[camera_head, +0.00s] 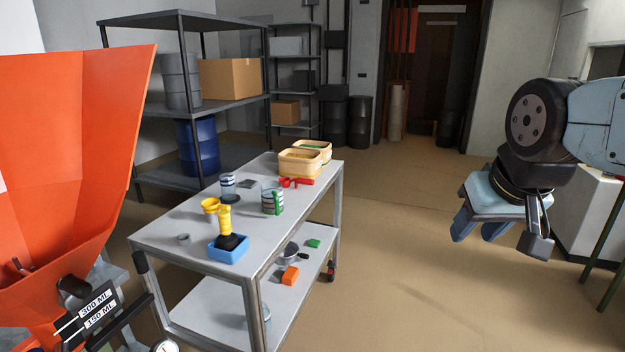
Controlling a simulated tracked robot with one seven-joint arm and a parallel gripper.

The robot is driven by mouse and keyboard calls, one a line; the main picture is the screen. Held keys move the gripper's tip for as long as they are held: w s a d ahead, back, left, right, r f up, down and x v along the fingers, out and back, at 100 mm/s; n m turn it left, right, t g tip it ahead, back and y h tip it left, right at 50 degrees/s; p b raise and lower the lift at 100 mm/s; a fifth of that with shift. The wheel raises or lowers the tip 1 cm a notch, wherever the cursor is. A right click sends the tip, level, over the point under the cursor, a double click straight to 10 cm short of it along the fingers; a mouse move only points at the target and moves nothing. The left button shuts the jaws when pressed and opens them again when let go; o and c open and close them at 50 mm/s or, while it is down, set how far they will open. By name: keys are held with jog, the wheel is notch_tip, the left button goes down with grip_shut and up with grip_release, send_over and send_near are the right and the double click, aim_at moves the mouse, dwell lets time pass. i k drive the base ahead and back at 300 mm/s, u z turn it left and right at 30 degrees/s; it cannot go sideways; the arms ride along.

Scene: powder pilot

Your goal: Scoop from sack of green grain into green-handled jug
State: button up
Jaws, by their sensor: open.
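A clear jug with dark bands (265,197) and a green handle stands upright on the cart top, near its right edge. Two tan, open-topped sacks stand at the cart's far end. The front sack (299,165) has yellowish contents. The rear sack (326,151) shows a greenish fill, partly hidden by the front one. A red scoop-like tool (297,182) lies in front of the sacks. My gripper (508,232) hangs at the right over the floor, open and empty, well apart from the cart.
The grey cart (170,236) also holds a blue box (229,249) with a yellow-handled tool, a yellow funnel (209,205) and a banded cup (228,184). Its lower shelf has an orange block (290,276). An orange hopper (70,150) fills the left. Floor between cart and gripper is clear.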

aim_at(296, 182)
jog(key=u, duration=0.15)
jog(key=i, duration=0.9)
jog(key=u, duration=0.2)
jog(key=k, duration=1.3)
jog(key=z, duration=0.5)
jog(key=i, duration=2.55)
jog(key=u, duration=0.85)
